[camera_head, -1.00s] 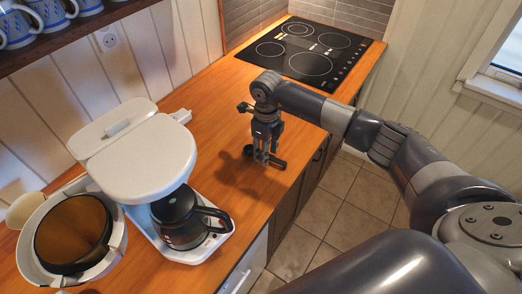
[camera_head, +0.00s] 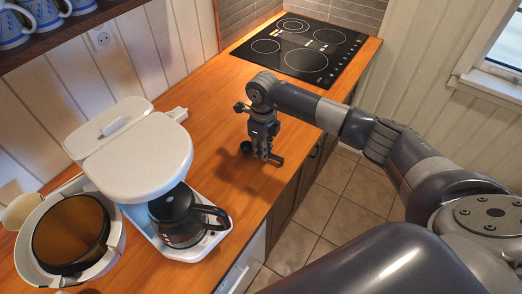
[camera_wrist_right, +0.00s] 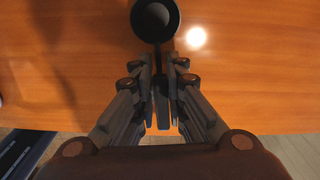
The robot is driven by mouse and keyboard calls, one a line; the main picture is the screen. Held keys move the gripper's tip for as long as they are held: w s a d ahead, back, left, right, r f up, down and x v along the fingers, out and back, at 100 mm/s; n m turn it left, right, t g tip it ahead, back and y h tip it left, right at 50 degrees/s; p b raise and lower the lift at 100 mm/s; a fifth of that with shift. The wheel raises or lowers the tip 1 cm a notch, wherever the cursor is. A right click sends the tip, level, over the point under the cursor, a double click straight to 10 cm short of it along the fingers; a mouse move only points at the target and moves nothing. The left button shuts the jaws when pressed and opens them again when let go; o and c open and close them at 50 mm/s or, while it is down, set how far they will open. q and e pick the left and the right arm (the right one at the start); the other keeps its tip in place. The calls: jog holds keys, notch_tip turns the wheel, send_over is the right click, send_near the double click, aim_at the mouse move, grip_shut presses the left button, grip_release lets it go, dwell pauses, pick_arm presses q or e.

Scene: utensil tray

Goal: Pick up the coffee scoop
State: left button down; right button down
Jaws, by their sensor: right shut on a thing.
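The coffee scoop (camera_wrist_right: 155,18) is dark, with a round bowl at the top of the right wrist view and a handle running down between my fingers. It also shows in the head view (camera_head: 246,147), lying roughly level at or just over the wooden counter; I cannot tell if it touches. My right gripper (camera_head: 262,155) points down and is shut on the scoop's handle. In the wrist view its fingers (camera_wrist_right: 165,90) stand on both sides of the handle. My left gripper is not in view.
A white coffee maker (camera_head: 138,165) with a dark pot (camera_head: 178,218) and an open filter basket (camera_head: 112,255) stands at the left. A black cooktop (camera_head: 306,50) lies behind my gripper. Blue cups (camera_head: 47,13) stand on a shelf upper left. The counter around the scoop is clear.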

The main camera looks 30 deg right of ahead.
notch_tip(320, 180, up, 3)
jog(key=shift+w+f+b, duration=0.1)
jog(key=shift+b, duration=1.05)
jog(key=s+a+b, duration=0.1)
jog(key=s+a, duration=0.1)
jog(key=s, duration=0.2)
jog(key=s+a+r+b, duration=0.1)
jog(key=s+a+b, duration=0.1)
jog(key=s+a, duration=0.1)
jog(key=s+a+b, duration=0.1)
jog(key=s+a, duration=0.2)
jog(key=s, duration=0.3)
jog(key=shift+r, duration=0.3)
jog(key=shift+s+a+r+b, duration=0.15)
jog(key=shift+s+a+b, duration=0.05)
jog(key=shift+s+b, duration=0.2)
